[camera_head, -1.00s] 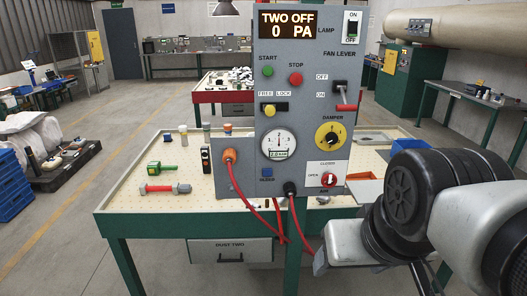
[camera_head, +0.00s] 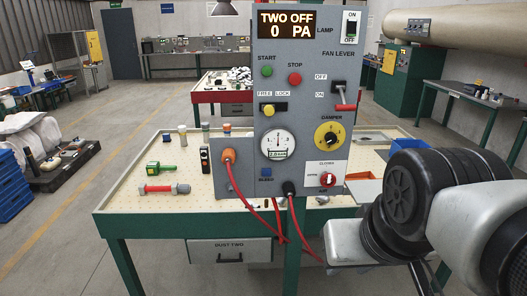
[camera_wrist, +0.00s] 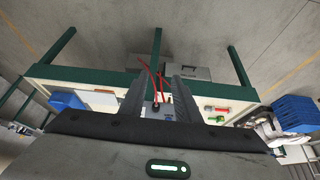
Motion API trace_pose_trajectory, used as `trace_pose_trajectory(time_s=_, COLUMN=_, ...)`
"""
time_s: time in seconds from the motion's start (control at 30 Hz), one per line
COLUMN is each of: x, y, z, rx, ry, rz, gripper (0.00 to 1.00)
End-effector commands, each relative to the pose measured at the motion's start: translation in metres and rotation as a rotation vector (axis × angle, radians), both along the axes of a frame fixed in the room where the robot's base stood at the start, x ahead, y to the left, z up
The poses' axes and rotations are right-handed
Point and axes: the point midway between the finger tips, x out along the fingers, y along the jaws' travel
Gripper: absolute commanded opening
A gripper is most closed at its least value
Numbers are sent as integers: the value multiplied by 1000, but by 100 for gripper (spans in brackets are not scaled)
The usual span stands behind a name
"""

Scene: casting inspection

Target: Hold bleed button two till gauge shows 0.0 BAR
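The blue bleed button (camera_head: 266,172) is low on the grey control panel (camera_head: 235,184), with a small label under it. Nothing touches it in the head view. The round white gauge (camera_head: 279,141) is just above it; its small digital readout is too blurred to read surely. My gripper (camera_wrist: 160,92) shows in the wrist view as two dark fingers standing apart, with nothing held between them. Beyond the fingers are the red hoses (camera_wrist: 153,78) and part of the bench. In the head view my arm is at the lower right, and the fingertips cannot be made out.
The panel stands on a green-framed bench (camera_head: 125,208). A lever with a red handle (camera_head: 346,107), a yellow damper dial (camera_head: 329,135) and a red air knob (camera_head: 328,179) are nearby. Red hoses (camera_head: 250,200) hang in front. A red-and-grey tool (camera_head: 165,189) lies left.

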Motion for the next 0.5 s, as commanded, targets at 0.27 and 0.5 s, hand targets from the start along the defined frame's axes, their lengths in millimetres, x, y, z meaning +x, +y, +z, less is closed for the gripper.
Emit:
trace_pose_trajectory(time_s=0.27, x=0, y=0, z=0, rx=0, ry=0, rz=0, gripper=0)
trace_pose_trajectory(time_s=0.5, x=0, y=0, z=0, rx=0, ry=0, rz=0, gripper=0)
